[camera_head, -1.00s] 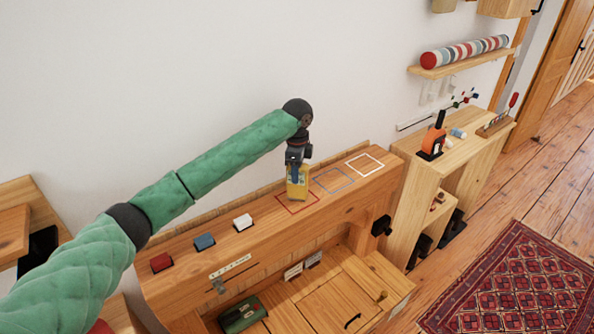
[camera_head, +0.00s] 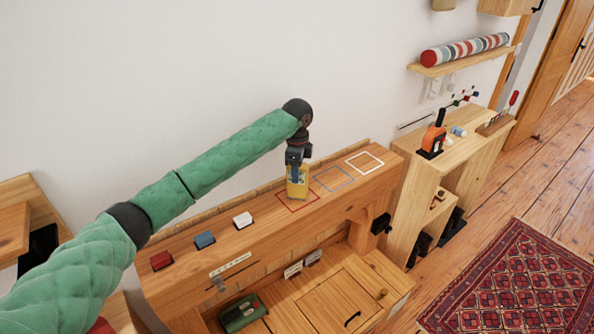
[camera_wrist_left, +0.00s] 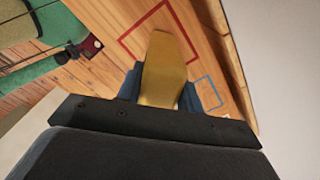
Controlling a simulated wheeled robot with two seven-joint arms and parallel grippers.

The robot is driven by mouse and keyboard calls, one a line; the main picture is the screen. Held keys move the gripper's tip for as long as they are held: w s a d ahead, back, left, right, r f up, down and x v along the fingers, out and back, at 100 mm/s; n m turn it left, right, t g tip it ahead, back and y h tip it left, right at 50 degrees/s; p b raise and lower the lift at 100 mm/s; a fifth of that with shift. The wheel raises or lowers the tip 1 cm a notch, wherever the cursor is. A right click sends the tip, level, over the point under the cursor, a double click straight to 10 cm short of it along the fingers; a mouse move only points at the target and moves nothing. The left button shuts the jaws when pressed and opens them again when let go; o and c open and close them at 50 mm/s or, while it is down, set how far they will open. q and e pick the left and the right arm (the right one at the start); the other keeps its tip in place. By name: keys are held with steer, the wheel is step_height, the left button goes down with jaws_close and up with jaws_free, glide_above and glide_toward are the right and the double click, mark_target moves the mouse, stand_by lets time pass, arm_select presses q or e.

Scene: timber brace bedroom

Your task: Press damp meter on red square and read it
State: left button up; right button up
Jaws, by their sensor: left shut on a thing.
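The yellow damp meter (camera_head: 297,186) stands upright over the red square (camera_head: 284,203) on the wooden beam (camera_head: 250,250). My left gripper (camera_head: 297,172) is shut on the meter from above. In the left wrist view the meter (camera_wrist_left: 164,70) shows between the blue fingers, overlapping the red outline (camera_wrist_left: 135,45). I cannot tell whether its lower end touches the wood. Its display is not readable here. A blue square (camera_head: 333,179) and a white square (camera_head: 365,162) lie to the right on the same beam. My right gripper is not in view.
Red (camera_head: 162,261), blue (camera_head: 205,241) and white (camera_head: 243,221) blocks sit along the beam to the left. A wooden stand with an orange tool (camera_head: 433,141) is at the right. A green case (camera_head: 242,313) lies below. The wall rises close behind the beam.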

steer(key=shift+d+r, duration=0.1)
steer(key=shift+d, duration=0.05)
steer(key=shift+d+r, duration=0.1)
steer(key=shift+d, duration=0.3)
arm_select(q)
steer(key=shift+p, duration=0.35)
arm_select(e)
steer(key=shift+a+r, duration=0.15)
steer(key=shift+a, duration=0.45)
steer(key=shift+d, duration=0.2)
arm_select(q)
steer(key=shift+f, duration=0.1)
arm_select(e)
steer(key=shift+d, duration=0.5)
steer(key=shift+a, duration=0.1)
